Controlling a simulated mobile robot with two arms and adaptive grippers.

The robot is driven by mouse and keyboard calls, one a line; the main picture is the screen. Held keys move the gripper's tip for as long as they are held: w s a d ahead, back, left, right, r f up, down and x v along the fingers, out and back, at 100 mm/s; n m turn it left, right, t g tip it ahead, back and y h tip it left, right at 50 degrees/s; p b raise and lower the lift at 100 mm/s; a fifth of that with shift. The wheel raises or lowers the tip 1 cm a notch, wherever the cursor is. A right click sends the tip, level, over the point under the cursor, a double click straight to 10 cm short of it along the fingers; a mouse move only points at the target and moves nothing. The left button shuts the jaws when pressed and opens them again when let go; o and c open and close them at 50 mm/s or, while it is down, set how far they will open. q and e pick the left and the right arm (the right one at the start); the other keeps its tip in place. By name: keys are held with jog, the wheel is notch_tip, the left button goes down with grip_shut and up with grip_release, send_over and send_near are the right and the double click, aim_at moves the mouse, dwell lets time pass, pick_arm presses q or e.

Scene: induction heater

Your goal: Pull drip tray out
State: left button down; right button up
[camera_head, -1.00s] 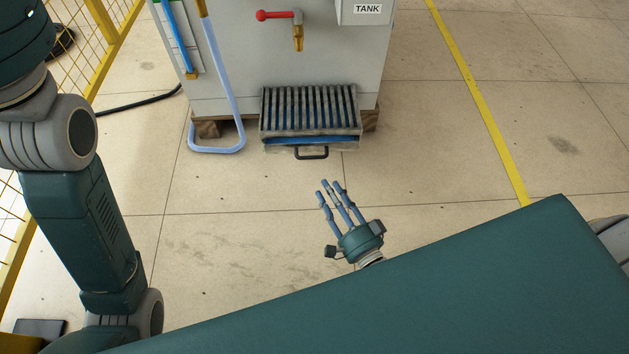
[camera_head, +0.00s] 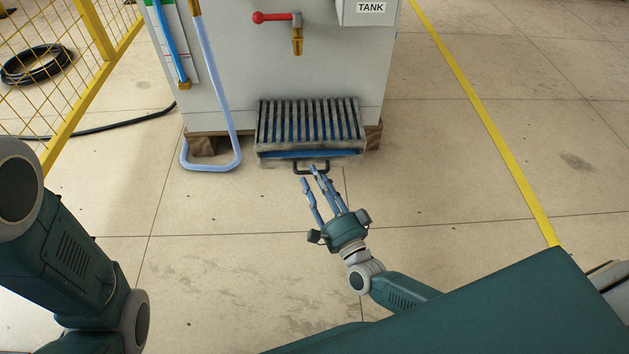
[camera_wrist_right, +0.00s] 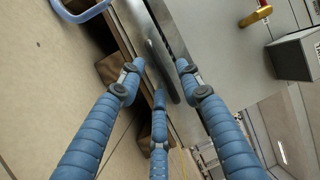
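The drip tray (camera_head: 264,152) is a grey metal box with a slatted grate on top and blue showing between the slats. It sits low against the front of the grey tank cabinet. Its dark handle (camera_head: 298,168) sticks out at the front. My right gripper (camera_head: 311,175) has its blue fingers spread and reaches up to the handle in the head view; contact cannot be told. In the right wrist view the open fingers (camera_wrist_right: 157,88) point at the dark handle bar (camera_wrist_right: 163,70), which lies between them. My left arm shows at the left, but its gripper is out of view.
The cabinet (camera_head: 340,70) carries a red-handled tap (camera_head: 272,17) above the tray. A pale blue hose (camera_head: 232,140) loops to the floor left of the tray. A yellow mesh fence (camera_head: 85,90) stands at the left. The floor in front is clear.

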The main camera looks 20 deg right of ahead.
jog(key=shift+w+r, duration=0.1)
jog(key=shift+w, duration=0.45)
grip_shut()
jog(key=shift+s+a, duration=0.1)
